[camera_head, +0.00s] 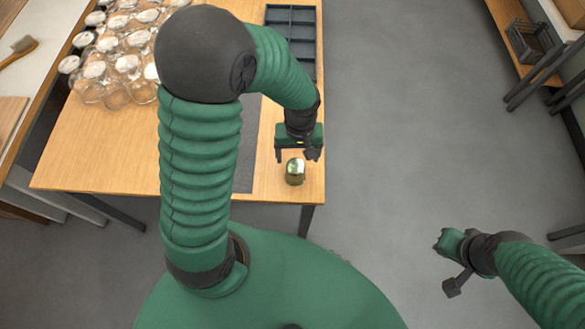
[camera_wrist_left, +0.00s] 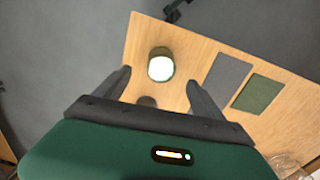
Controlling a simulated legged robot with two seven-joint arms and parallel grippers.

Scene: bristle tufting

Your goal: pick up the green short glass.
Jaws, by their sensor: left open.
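The green short glass (camera_head: 295,172) stands near the front right corner of the wooden table, apart from the other glassware. My left gripper (camera_head: 299,155) hangs just behind it in the head view, with its fingers apart and nothing held. In the left wrist view the glass (camera_wrist_left: 161,66) shows a bright top and a green rim, in line with the gap between the open fingers (camera_wrist_left: 159,79) and a little beyond their tips. Whether the fingers touch it is not clear. My right gripper (camera_head: 449,250) is over the floor at the right, away from the table.
Many clear glasses (camera_head: 120,50) crowd the table's back left. A dark compartment tray (camera_head: 292,20) lies at the back right. A grey mat (camera_head: 246,150) lies left of the glass; a dark green mat (camera_wrist_left: 258,94) shows in the wrist view. The table's right edge (camera_head: 323,120) is close.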

